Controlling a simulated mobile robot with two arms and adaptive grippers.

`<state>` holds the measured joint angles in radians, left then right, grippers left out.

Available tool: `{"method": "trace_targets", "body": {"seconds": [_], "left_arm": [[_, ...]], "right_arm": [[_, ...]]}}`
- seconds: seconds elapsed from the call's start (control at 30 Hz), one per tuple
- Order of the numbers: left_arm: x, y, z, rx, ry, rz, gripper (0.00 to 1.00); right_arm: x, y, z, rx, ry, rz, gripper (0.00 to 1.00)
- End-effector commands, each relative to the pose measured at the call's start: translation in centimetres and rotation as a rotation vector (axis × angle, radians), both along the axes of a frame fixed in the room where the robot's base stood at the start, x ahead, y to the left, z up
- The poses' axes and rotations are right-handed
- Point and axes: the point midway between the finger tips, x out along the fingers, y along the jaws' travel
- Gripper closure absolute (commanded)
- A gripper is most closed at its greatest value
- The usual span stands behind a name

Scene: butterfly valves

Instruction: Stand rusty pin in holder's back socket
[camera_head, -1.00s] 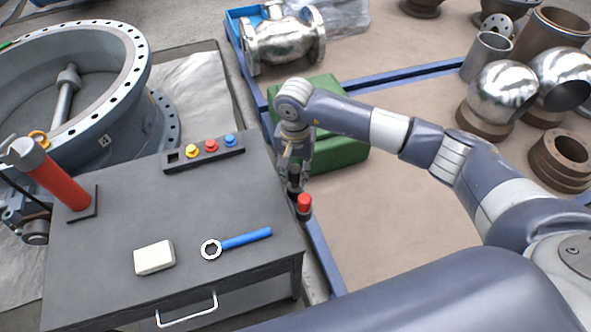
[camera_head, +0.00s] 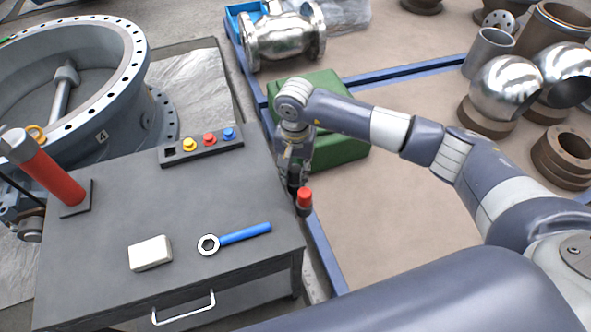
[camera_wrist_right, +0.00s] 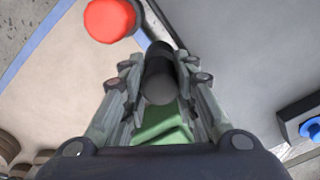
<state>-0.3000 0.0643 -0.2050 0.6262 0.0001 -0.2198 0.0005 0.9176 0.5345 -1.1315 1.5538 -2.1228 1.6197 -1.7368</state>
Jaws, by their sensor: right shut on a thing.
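My right gripper (camera_head: 294,183) points down just off the right edge of the dark table. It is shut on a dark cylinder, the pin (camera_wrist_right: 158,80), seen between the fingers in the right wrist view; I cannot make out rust. The black holder (camera_head: 217,151) lies at the back of the table, left of the gripper. It has an open square socket at its left end, then yellow, red and blue tops. A holder end with the blue top shows at the right of the wrist view (camera_wrist_right: 312,129). My left gripper is not in view.
A red-capped dark piece (camera_head: 304,196) is close beside the gripper; it also shows in the wrist view (camera_wrist_right: 109,19). A blue-handled ring wrench (camera_head: 240,235), a white block (camera_head: 150,253) and a red cylinder (camera_head: 58,179) are on the table (camera_head: 120,205). A green box (camera_head: 335,145) stands behind the gripper.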

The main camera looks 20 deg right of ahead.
Motion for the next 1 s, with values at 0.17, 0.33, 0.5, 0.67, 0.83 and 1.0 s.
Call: {"method": "trace_targets", "body": {"seconds": [0.17, 0.33, 0.5, 0.67, 0.83, 1.0], "left_arm": [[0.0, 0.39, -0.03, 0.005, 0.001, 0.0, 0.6], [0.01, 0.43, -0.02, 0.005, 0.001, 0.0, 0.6], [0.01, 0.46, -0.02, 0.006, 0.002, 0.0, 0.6], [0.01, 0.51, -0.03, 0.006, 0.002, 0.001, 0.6], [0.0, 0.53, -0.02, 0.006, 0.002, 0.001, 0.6], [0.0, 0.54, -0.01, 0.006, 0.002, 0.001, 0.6]], "right_arm": [[0.05, 0.01, 0.05, 0.0, -0.001, 0.0, 0.97], [0.04, 0.01, 0.06, 0.0, -0.001, 0.0, 0.51], [0.03, 0.02, 0.04, 0.0, -0.001, 0.0, 0.5], [-0.02, 0.0, -0.03, 0.0, 0.0, 0.0, 0.36], [-0.01, 0.01, -0.01, 0.0, 0.0, 0.0, 0.3], [0.0, 0.0, 0.01, 0.0, 0.0, 0.0, 0.3]]}}
